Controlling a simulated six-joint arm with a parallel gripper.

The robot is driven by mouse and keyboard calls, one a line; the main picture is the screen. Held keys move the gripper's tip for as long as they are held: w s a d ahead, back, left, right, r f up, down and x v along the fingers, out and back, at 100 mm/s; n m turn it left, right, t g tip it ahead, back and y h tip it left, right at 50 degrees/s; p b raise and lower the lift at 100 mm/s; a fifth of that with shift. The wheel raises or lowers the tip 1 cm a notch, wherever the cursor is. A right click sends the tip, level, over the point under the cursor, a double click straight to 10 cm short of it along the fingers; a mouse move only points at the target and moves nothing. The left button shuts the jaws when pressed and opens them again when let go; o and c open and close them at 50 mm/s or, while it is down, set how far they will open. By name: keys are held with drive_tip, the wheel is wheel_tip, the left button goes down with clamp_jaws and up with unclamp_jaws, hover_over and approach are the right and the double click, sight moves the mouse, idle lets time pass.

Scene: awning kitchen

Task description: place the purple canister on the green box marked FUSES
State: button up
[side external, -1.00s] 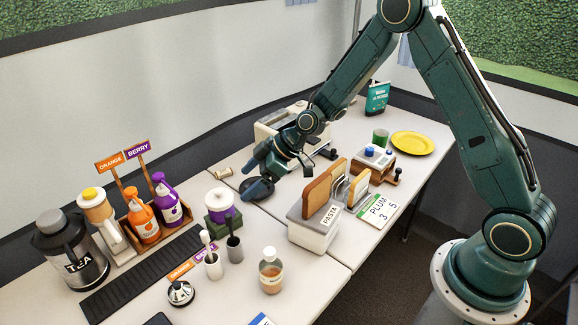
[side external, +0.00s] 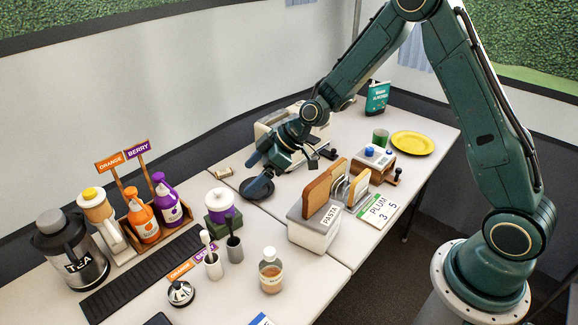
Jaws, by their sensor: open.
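The purple canister (side external: 221,201) with a white lid stands upright on the green box (side external: 223,216), left of centre in the side external view. I cannot read any marking on the box at this size. My gripper (side external: 260,168) is open and empty. It is up and to the right of the canister in the picture, clear of it, near a dark round object (side external: 257,189).
Orange (side external: 143,222) and purple (side external: 168,203) bottles stand in a wooden rack at the left. Grey cups (side external: 233,249) stand just in front of the green box. The PASTA box (side external: 313,234) and a bread rack (side external: 345,190) stand to the right.

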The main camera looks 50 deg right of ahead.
drive_tip(key=s+d+r+m+h, duration=0.3)
drive_tip(key=s+r, duration=1)
drive_tip(key=r, duration=0.3)
drive_tip(key=s+d+r+m+h, duration=0.1)
drive_tip(key=s+d+r+m, duration=0.1)
drive_tip(key=s, duration=0.7)
drive_tip(key=s+d+r+m+h, duration=0.2)
drive_tip(key=s+d+m, duration=0.1)
drive_tip(key=s, duration=0.7)
drive_tip(key=shift+s+r+m, duration=0.15)
drive_tip(key=shift+s+m, duration=0.15)
drive_tip(key=shift+m, duration=0.4)
